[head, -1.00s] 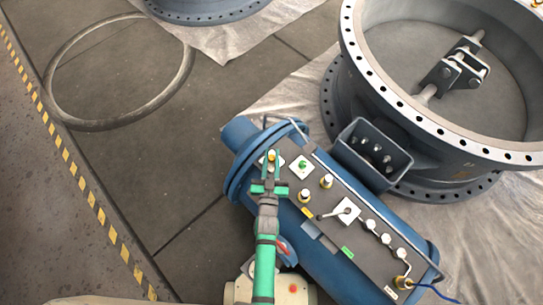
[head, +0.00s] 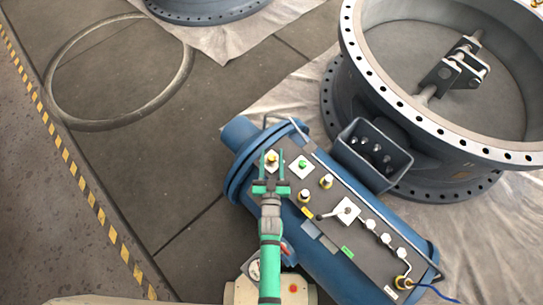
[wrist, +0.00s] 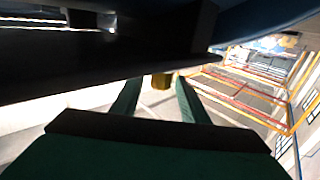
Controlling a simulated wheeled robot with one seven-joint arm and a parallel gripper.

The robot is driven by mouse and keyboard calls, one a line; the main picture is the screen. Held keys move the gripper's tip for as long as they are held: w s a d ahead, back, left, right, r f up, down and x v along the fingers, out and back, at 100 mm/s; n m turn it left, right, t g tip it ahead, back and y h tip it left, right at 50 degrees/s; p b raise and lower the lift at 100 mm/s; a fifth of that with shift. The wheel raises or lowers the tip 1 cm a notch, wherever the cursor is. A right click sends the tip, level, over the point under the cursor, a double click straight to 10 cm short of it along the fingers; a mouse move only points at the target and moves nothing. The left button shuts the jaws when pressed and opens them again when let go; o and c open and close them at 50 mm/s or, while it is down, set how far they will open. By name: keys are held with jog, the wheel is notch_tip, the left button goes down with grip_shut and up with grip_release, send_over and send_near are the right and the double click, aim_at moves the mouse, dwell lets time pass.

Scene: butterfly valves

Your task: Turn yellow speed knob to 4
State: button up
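The yellow speed knob (head: 272,158) sits on a white square plate at the far left end of the dark control panel (head: 330,229). My green gripper (head: 272,156) reaches it from below in the head view, one finger on each side. In the wrist view the yellow knob (wrist: 161,80) shows between the two green fingers (wrist: 159,82), with narrow gaps beside it. The gripper looks open around the knob, not closed on it. The scale and the knob's pointer are too small to read.
A green button (head: 302,163) is on a white plate close right of the knob. Other yellow-based knobs (head: 326,181), a lever switch (head: 345,210) and several white caps follow along the panel. The panel is on a blue cylinder (head: 333,272). A large grey valve ring (head: 440,130) stands behind right.

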jog(key=s, duration=1)
jog(key=shift+s, duration=0.4)
dwell(0.4)
